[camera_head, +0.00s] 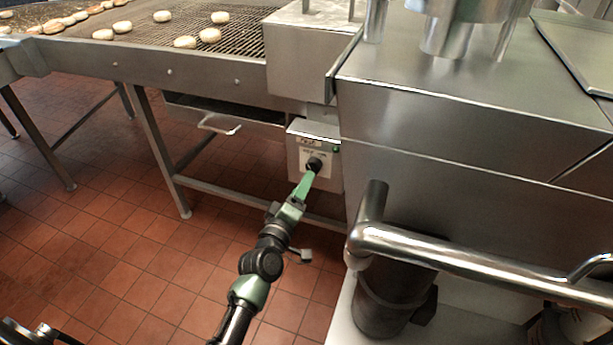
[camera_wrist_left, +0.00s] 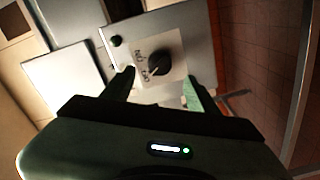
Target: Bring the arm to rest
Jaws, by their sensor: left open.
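My left gripper (camera_head: 303,187) is at the front of a small steel control box (camera_head: 330,178) under the conveyor. In the left wrist view the gripper (camera_wrist_left: 160,82) is open, with its two fingers apart. A black knob (camera_head: 315,164) on a pale label plate shows just beyond the fingertips; the knob (camera_wrist_left: 159,64) also shows between them in the left wrist view. A small gap seems to separate fingers and knob, but contact is hard to judge. My right gripper is not in view.
A mesh conveyor (camera_head: 250,42) with several doughnut-like pieces (camera_head: 185,42) runs above left. A steel cabinet (camera_head: 430,130) and a thick pipe rail (camera_head: 450,255) stand close on the right, with a dark cylinder (camera_head: 385,300) below. The tiled floor (camera_head: 150,270) at left is mostly clear.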

